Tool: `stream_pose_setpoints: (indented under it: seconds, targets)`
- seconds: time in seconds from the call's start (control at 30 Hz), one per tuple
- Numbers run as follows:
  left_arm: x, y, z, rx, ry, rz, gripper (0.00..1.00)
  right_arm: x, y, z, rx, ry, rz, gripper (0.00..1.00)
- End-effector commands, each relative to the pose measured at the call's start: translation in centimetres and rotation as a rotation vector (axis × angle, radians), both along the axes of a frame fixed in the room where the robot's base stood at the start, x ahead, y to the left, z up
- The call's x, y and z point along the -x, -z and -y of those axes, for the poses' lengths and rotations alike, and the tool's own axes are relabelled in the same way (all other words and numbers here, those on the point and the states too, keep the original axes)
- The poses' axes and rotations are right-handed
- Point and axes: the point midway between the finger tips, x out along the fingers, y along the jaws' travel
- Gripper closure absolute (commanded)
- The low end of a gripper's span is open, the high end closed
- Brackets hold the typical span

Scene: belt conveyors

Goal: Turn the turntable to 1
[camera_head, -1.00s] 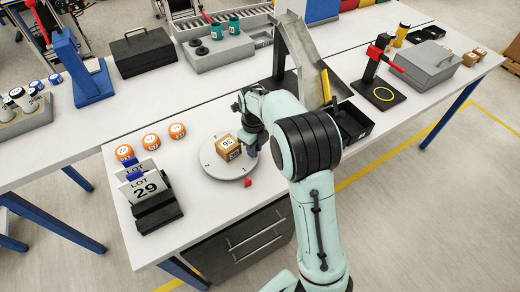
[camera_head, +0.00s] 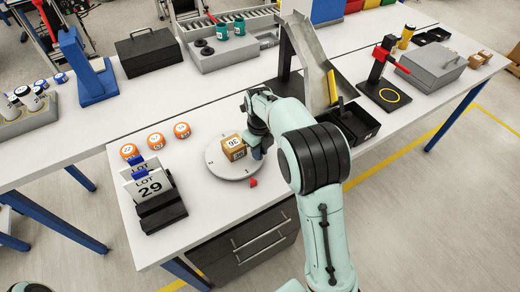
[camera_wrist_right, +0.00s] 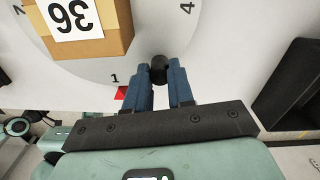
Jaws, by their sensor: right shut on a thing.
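The turntable (camera_head: 213,160) is a round light grey disc on the near table. It also fills the top of the right wrist view (camera_wrist_right: 90,70), with the marks 1 and 4 readable. A brown box labelled 36 (camera_head: 233,147) sits on it. A red pointer (camera_wrist_right: 122,92) lies just outside the disc rim, close to the 1; it also shows in the head view (camera_head: 253,182). My right gripper (camera_wrist_right: 160,82) is shut on a black knob (camera_wrist_right: 159,66) at the disc's rim, between the 1 and the 4. My left gripper is out of view.
Several orange-sided round containers (camera_head: 156,141) stand left behind the turntable. A black holder with LOT 29 cards (camera_head: 160,205) is at left. A metal chute (camera_head: 312,65) and a black tray (camera_head: 358,124) stand to the right. Bare tabletop lies in front of the disc.

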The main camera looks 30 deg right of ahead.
Motion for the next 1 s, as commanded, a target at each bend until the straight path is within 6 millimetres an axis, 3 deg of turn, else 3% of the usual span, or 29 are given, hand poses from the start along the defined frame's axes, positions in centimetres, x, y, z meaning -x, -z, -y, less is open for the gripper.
stream_pose_setpoints:
  seconds: [0.03, 0.07, 0.1, 0.13, 0.4, 0.53, 1.0]
  targets:
    - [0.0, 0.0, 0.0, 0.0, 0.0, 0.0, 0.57, -0.1, -0.2, 0.0, -0.002, 0.004, 0.006, 1.0]
    - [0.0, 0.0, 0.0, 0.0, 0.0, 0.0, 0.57, -0.1, -0.2, 0.0, -0.002, 0.004, 0.006, 0.68]
    - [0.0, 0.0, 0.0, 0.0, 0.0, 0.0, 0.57, -0.1, -0.2, 0.0, -0.002, 0.004, 0.006, 0.55]
    - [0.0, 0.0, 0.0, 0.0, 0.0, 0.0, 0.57, -0.1, -0.2, 0.0, -0.002, 0.003, 0.005, 0.52]
    - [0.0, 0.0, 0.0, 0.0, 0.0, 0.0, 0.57, 0.0, -0.1, 0.0, -0.001, 0.001, 0.002, 0.52]
    - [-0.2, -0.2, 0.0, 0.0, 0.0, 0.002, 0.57, -0.1, -1.0, 0.0, -0.002, 0.001, 0.005, 0.52]
    - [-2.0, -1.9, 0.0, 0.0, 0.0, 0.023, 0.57, -0.2, -10.8, 0.0, -0.002, 0.001, 0.009, 0.52]
